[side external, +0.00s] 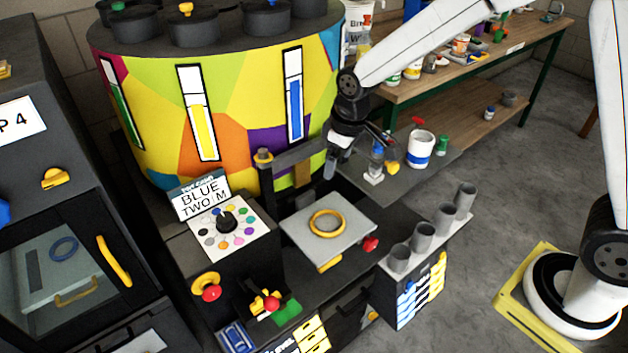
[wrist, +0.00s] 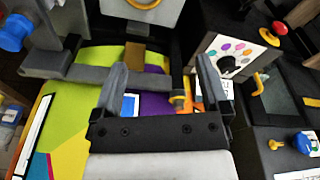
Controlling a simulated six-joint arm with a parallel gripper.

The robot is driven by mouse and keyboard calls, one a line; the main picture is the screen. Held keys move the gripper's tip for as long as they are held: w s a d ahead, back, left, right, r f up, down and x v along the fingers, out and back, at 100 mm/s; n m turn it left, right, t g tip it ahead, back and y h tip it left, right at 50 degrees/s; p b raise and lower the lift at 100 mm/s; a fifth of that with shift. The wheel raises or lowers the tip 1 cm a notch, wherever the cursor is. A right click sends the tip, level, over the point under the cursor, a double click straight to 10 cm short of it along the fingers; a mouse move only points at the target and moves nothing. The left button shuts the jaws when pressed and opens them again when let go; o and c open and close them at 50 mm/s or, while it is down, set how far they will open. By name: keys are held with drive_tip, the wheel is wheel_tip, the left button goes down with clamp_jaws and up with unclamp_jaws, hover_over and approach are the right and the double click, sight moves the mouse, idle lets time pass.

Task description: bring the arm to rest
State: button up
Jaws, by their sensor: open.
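My gripper (side external: 357,155) hangs from my white arm in front of the colourful drum (side external: 240,95), above the back of the dark workbench. In the wrist view my gripper (wrist: 161,84) shows two grey fingers spread wide apart, with nothing between them. The drum's coloured panels and a dark grey bar lie behind the fingers there. I cannot tell how far the fingertips are from the bar.
A grey plate with a yellow ring (side external: 327,223) lies below my gripper. A blue-and-white tin (side external: 420,149) stands to its right. Several grey cups (side external: 423,236) line the bench's right edge. A control panel (side external: 226,227) stands at left.

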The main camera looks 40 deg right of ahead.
drive_tip(key=s+d+m, duration=0.2)
drive_tip(key=s+d, duration=0.1)
drive_tip(key=s, duration=0.4)
drive_tip(key=s+d+m, duration=0.2)
drive_tip(key=s+d, duration=0.2)
drive_tip(key=s, duration=0.4)
drive_tip(key=shift+s+d+f+t, duration=0.2)
drive_tip(key=shift+f+t, duration=0.2)
drive_tip(key=shift+f, duration=0.05)
idle(0.4)
